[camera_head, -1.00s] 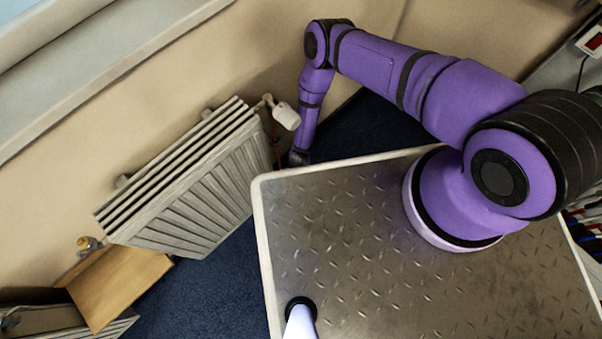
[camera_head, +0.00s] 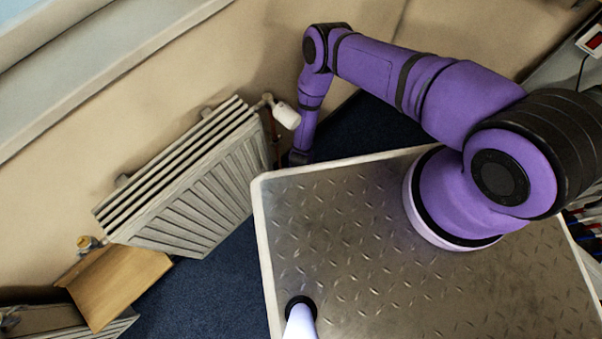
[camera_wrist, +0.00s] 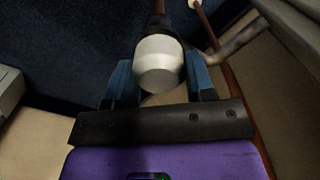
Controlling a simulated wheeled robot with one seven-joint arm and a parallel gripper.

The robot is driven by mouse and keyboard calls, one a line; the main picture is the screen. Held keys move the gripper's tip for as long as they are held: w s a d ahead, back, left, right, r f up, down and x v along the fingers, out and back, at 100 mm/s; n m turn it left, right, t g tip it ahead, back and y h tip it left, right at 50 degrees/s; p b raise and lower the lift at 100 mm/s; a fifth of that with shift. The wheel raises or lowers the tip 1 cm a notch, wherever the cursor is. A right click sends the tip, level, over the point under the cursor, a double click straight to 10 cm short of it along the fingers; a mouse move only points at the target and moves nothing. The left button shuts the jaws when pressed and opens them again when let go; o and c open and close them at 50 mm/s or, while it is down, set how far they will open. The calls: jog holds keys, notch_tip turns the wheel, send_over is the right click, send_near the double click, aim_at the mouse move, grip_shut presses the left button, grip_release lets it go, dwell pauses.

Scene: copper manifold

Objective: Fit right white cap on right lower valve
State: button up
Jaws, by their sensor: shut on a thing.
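In the wrist view my gripper (camera_wrist: 160,85) has two blue fingers, one on each side of a white cap (camera_wrist: 160,62), and is shut on it. The cap is rounded, with its wide end toward the camera. Just beyond the cap a dark fitting (camera_wrist: 158,25) lies in line with it, with a copper pipe above. I cannot tell whether the cap touches this fitting, as the cap hides the joint.
A white radiator (camera_head: 195,185) stands by the wall, with a white valve head (camera_head: 285,115) at its upper right corner. A brass valve (camera_head: 88,243) is at its left end. In the wrist view a copper pipe (camera_wrist: 243,95) and a grey pipe (camera_wrist: 240,38) run close on the right.

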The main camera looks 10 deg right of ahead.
jog(key=shift+f, duration=0.35)
jog(key=o, duration=1)
notch_tip(320, 180, up, 4)
jog(key=shift+f, duration=0.1)
jog(key=s+d, duration=0.1)
jog(key=s, duration=0.4)
jog(key=s+d, duration=0.2)
jog(key=s, duration=0.3)
jog(key=s+d+r, duration=0.1)
jog(key=s, duration=0.4)
jog(key=shift+s+d, duration=0.2)
